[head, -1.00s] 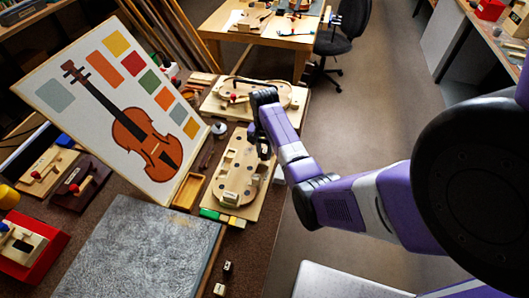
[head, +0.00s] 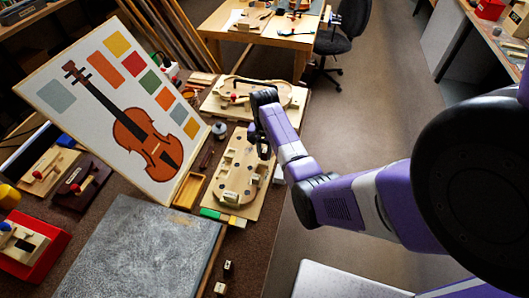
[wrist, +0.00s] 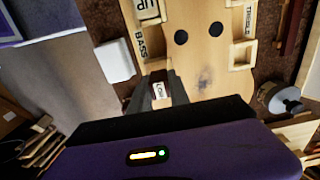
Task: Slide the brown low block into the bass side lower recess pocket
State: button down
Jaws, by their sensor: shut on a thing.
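My gripper (wrist: 157,92) is shut on the low block (wrist: 159,90), which shows a white "LOW" label between the fingers in the wrist view. The fingers hide most of the block, so little of its brown body shows. The block is at the bass-side edge of the violin-shaped wooden board (wrist: 202,75), below the "BASS" label (wrist: 141,42). The bass side lower recess pocket (wrist: 154,66) is largely covered by the fingers; I cannot tell how far the block is inside it. In the head view my gripper (head: 264,148) is at the right edge of the board (head: 236,172).
An "UP" block (wrist: 149,9) sits in the upper bass-side pocket. A treble-side pocket (wrist: 241,56) looks empty. A white block (wrist: 115,62) lies beside the board. A violin picture panel (head: 120,110) leans left of the board. A second board (head: 285,95) lies behind.

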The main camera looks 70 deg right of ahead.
jog(key=shift+f+b, duration=0.55)
jog(key=shift+f, duration=0.3)
jog(key=shift+r, duration=0.2)
jog(key=shift+r+p, duration=0.4)
jog(key=shift+p, duration=0.3)
jog(key=shift+p, duration=0.6)
dwell(1.3)
jog(key=shift+f, duration=0.35)
dwell(0.8)
jog(key=shift+r, duration=0.35)
jog(key=shift+f, duration=0.6)
dwell(1.5)
jog(key=shift+r, duration=0.25)
jog(key=shift+r, duration=0.3)
